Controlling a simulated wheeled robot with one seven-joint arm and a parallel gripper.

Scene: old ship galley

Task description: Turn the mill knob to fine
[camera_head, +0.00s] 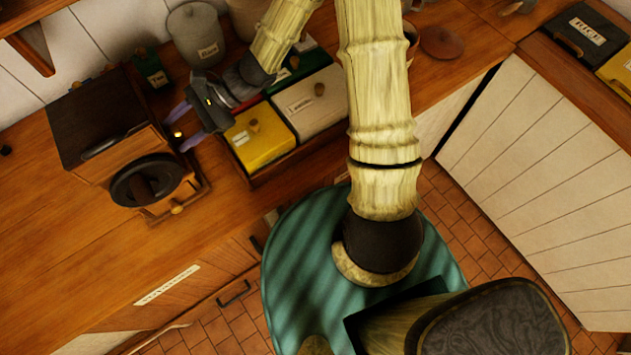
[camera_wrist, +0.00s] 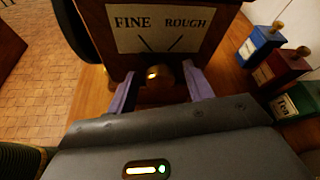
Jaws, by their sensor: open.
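The wooden mill (camera_head: 125,150) stands on the counter at the left in the head view. In the wrist view its side carries a white label (camera_wrist: 160,30) reading FINE on the left and ROUGH on the right, with two dark lines below the words. The round mill knob (camera_wrist: 160,82), with a brass glint, sits just below the label; it also shows in the head view (camera_head: 177,134). My gripper (camera_wrist: 162,91) is open, one purple finger on each side of the knob. I cannot tell whether the fingers touch it or where the knob points.
The mill has a black wheel (camera_head: 148,180) and a small drawer pull (camera_head: 177,208). A yellow canister (camera_head: 262,138) and a white canister (camera_head: 310,102) stand right of my gripper. Blue, red and green tins (camera_wrist: 285,70) are at the right in the wrist view. The left counter is mostly clear.

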